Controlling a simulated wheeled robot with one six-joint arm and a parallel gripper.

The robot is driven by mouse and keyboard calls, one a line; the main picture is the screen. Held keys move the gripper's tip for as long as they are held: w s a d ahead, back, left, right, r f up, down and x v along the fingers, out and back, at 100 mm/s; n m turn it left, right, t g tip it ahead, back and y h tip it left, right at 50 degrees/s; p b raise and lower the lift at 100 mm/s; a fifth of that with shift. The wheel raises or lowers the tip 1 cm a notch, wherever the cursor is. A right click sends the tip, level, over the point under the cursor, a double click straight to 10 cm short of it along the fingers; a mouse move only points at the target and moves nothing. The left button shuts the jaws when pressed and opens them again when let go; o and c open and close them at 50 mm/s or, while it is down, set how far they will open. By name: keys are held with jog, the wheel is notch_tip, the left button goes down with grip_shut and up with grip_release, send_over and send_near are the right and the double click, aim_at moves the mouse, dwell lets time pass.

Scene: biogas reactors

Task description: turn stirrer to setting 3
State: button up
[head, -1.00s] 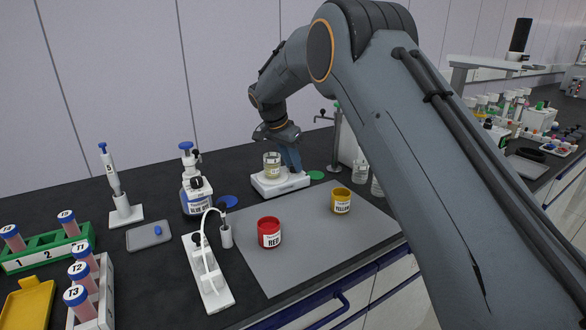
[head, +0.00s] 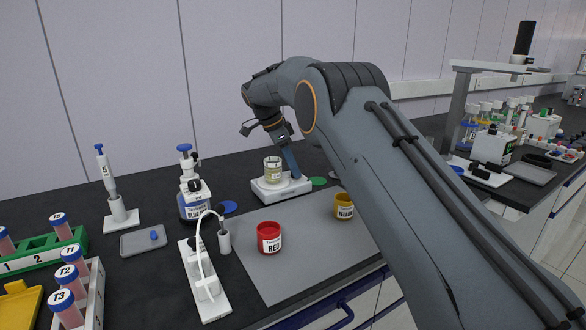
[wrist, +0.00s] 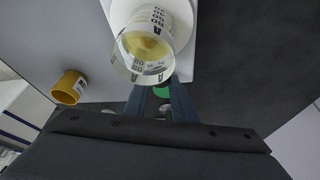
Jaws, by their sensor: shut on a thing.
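The stirrer (head: 268,195) is a low white plate with a glass beaker (head: 272,172) of pale yellow contents on it. It stands at the back of the grey mat. My gripper (head: 294,172) reaches down to the stirrer's right end, its blue-grey fingers beside the beaker. In the wrist view the beaker (wrist: 143,52) covers much of the stirrer (wrist: 188,20), and the fingers (wrist: 162,92) run in behind it.
A red jar (head: 269,238) and a yellow jar (head: 343,207) stand on the grey mat (head: 290,265).

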jog(key=shift+a, duration=0.1)
jog(key=o, duration=1.1)
jog(key=shift+c, duration=0.2)
jog(key=b+v, duration=0.1)
jog(key=v, duration=0.6)
jog(key=shift+a+r, duration=0.2)
jog(key=shift+r, duration=0.1)
jog(key=shift+s, duration=0.1)
